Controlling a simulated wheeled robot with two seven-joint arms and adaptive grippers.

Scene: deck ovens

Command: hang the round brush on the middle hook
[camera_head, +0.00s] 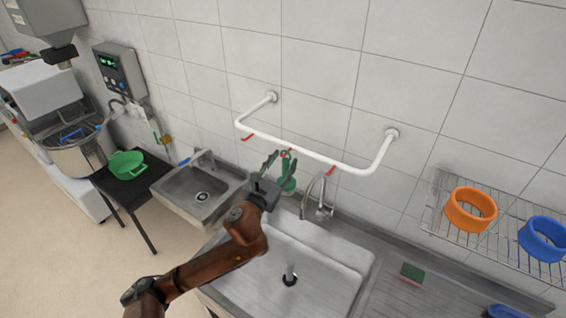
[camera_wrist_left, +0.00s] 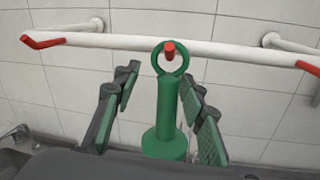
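The round brush (camera_wrist_left: 164,112) is green, upright, with a ring at its top and a wider round base below. In the left wrist view the red tip of the middle hook (camera_wrist_left: 169,48) shows inside the ring, in front of the white rail (camera_wrist_left: 110,41). The brush also shows in the head view (camera_head: 289,178), below the rail and partly behind my gripper. My left gripper (camera_head: 271,166) is open; in the wrist view its green-padded fingers (camera_wrist_left: 160,100) stand apart on either side of the brush handle, with gaps on both sides. My right gripper is out of view.
Red hooks sit left (camera_head: 247,137) and right (camera_head: 331,171) on the rail. A tap (camera_head: 319,195) stands below it, behind the large sink (camera_head: 325,265). A wire rack (camera_head: 485,240) with orange (camera_head: 470,226) and blue rings hangs at right.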

